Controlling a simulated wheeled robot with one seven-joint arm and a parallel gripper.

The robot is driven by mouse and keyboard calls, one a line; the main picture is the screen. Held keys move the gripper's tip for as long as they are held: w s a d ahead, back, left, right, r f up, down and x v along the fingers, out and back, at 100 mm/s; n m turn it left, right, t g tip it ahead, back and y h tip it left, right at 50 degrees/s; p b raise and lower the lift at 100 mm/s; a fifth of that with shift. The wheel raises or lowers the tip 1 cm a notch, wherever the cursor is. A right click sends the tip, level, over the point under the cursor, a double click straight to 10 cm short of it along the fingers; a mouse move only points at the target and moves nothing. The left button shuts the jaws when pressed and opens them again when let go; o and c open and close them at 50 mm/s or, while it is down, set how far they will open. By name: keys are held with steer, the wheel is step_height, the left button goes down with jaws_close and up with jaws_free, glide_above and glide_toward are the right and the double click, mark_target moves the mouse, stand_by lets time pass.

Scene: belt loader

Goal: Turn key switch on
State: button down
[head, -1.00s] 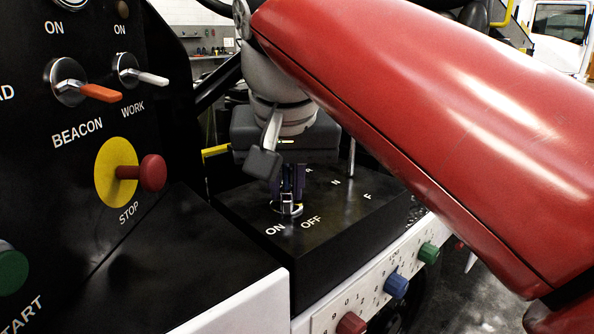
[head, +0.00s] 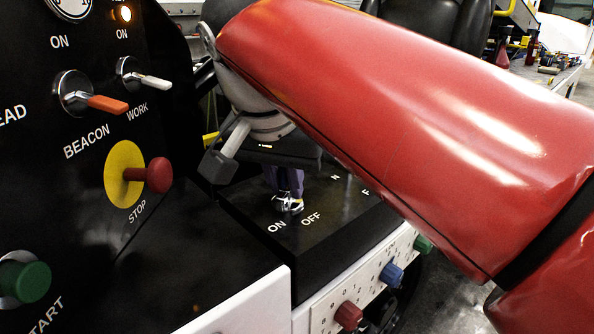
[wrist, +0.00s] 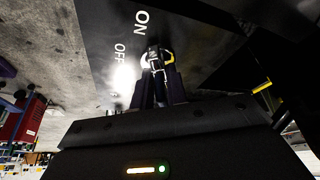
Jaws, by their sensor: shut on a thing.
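The key switch (head: 287,205) has a bright metal collar and sits on the top of the black console, beside its ON and OFF labels. It also shows in the wrist view (wrist: 146,61). My gripper (head: 285,190) points down at the switch and is shut on the key. The wrist view shows its two dark fingers (wrist: 157,78) closed around the key at the collar. The fingers hide most of the key, and my red arm hides part of the console. A small indicator lamp (head: 126,13) above the WORK switch glows orange.
On the panel at left are the orange BEACON lever (head: 107,103), the WORK lever (head: 152,82), the red STOP button (head: 158,175) and the green START button (head: 33,282). Red (head: 349,315), blue (head: 391,274) and green (head: 422,244) knobs line the white front strip.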

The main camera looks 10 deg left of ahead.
stand_by(0.5)
steer(key=c, duration=1.4)
jaws_free()
steer(key=shift+r, duration=0.1)
steer(key=p+v, duration=0.1)
steer(key=v, duration=0.6)
steer(key=shift+s+r, duration=0.15)
steer(key=shift+r, duration=0.2)
